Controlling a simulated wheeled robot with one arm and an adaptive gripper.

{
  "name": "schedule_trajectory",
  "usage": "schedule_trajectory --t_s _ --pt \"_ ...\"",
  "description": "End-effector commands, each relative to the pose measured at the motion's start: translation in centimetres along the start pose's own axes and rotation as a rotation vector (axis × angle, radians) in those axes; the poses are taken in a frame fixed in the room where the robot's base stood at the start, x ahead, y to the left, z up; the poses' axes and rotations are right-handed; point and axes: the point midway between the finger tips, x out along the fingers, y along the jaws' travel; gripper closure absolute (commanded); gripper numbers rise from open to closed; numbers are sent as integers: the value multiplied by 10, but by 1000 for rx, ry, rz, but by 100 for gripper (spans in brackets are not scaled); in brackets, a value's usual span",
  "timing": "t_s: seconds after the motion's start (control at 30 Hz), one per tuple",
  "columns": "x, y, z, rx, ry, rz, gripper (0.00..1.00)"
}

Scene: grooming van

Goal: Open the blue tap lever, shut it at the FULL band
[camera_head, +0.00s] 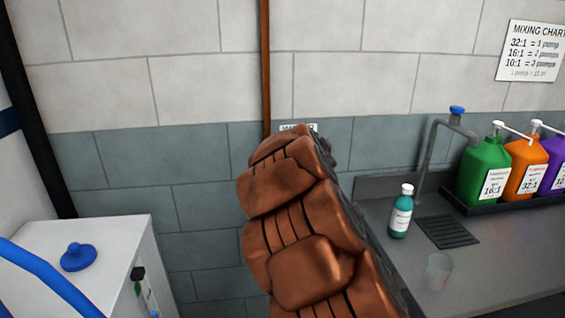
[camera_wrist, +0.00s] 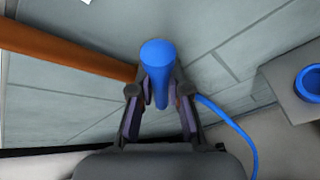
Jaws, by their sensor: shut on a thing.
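The blue tap lever (camera_wrist: 158,75) stands between the fingers of my gripper (camera_wrist: 160,100) in the wrist view. The fingers are closed on it from both sides. In the head view my own brown arm hides the lever and the gripper. A copper pipe (camera_head: 265,70) runs down the wall behind my arm, and it also shows in the wrist view (camera_wrist: 70,52), reaching toward the lever. No FULL band can be made out in either view.
A white tank (camera_head: 115,235) with a blue cap (camera_head: 79,257) stands at left, near a blue hose (camera_head: 45,275). The counter at right holds a teal bottle (camera_head: 401,212), a clear cup (camera_head: 437,271), a sink faucet (camera_head: 428,150) and pump jugs (camera_head: 485,172). A wall label (camera_head: 297,128) is partly hidden.

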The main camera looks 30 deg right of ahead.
Motion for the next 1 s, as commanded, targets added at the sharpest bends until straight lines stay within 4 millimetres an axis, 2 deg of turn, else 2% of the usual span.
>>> schedule_trajectory --t_s 0.2,0.23,0.47,1.0 --pt "0 0 0 0 1 1 100" --pt "0 0 0 0 1 1 81" --pt "0 0 0 1 1 1 58" --pt "0 0 0 10 3 6 58"
